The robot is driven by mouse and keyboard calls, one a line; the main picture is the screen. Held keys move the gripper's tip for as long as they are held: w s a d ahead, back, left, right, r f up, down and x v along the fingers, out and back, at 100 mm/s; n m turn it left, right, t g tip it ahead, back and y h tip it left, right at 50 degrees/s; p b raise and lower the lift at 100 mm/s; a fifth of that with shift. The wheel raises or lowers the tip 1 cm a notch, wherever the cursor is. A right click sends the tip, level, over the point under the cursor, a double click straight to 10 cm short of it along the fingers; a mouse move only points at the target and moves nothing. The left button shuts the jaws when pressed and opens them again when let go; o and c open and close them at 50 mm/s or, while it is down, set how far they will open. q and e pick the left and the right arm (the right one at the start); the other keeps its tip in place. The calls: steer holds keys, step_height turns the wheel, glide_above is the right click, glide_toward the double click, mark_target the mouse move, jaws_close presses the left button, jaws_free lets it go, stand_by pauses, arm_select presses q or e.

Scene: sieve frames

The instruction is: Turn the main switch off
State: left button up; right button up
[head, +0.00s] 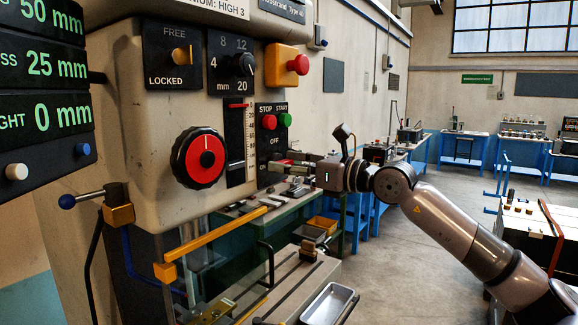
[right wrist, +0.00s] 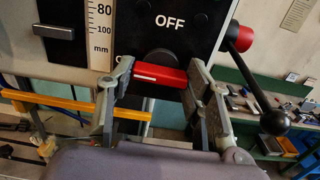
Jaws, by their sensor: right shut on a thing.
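The main switch (right wrist: 165,75) has a red bar handle with a white line toward its left end. In the right wrist view the bar lies nearly level, below the white OFF label (right wrist: 170,22) on the black plate. My right gripper (right wrist: 158,84) is shut on the bar, one finger at each end. In the head view my right gripper (head: 284,162) reaches in from the right at the lower part of the switch panel (head: 273,124) and hides most of the switch. My left gripper is not in view.
Above the switch sit a red STOP button (head: 269,122) and a green START button (head: 285,119). A red-and-black dial (head: 199,158) is to the left. In the right wrist view a black ball-ended lever (right wrist: 262,98) stands close to the right finger.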

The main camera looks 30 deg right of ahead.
steer(key=m+b, duration=0.2)
steer(key=m, duration=1.5)
steer(key=shift+m, duration=0.5)
steer(key=o, duration=1.1)
steer(key=shift+o, duration=0.2)
